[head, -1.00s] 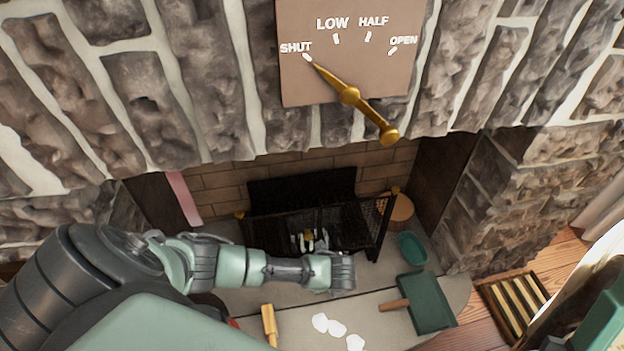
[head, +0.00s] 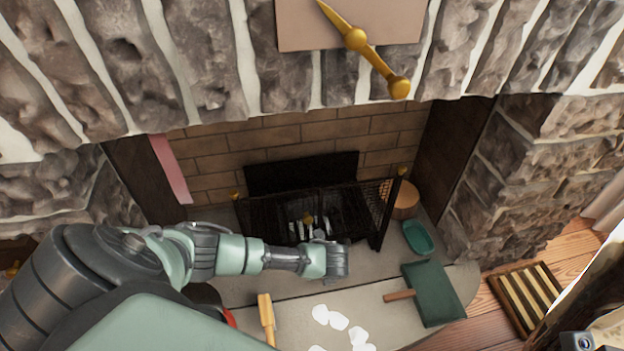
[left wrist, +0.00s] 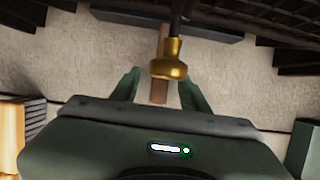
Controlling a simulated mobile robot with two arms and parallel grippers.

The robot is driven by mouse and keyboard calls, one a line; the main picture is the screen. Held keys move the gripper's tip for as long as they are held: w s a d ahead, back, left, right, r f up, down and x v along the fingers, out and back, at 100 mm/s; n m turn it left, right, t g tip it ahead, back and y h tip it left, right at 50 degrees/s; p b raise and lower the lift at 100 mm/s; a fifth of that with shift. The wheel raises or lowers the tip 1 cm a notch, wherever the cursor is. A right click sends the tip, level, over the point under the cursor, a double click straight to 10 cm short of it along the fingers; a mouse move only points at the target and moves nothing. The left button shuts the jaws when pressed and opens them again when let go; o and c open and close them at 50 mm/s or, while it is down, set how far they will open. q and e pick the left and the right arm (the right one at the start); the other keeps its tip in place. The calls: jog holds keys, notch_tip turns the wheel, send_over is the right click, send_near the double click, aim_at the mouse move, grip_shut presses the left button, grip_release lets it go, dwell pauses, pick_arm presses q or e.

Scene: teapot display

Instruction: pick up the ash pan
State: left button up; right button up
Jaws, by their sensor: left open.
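The ash pan (head: 436,293), flat and dark green with a short wooden handle (head: 399,296) pointing left, lies on the pale hearth at the right in the head view. My left gripper (head: 340,263) is left of the pan and above the hearth, apart from its handle. In the left wrist view my left gripper (left wrist: 158,92) has its two green fingers spread. A brown wooden bar (left wrist: 160,88) shows beyond and between them; I cannot tell for sure that it is the pan's handle. My right gripper's fingers are not visible.
A brass knob (left wrist: 168,62) on a dark rod hangs in front of the left wrist camera. A black fire screen (head: 280,218) stands behind my left gripper. A teal dish (head: 418,238), a gold-handled tool (head: 267,315) and several white lumps (head: 337,320) lie on the hearth (head: 390,335).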

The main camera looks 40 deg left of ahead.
pick_arm(q)
grip_shut()
dwell(1.4)
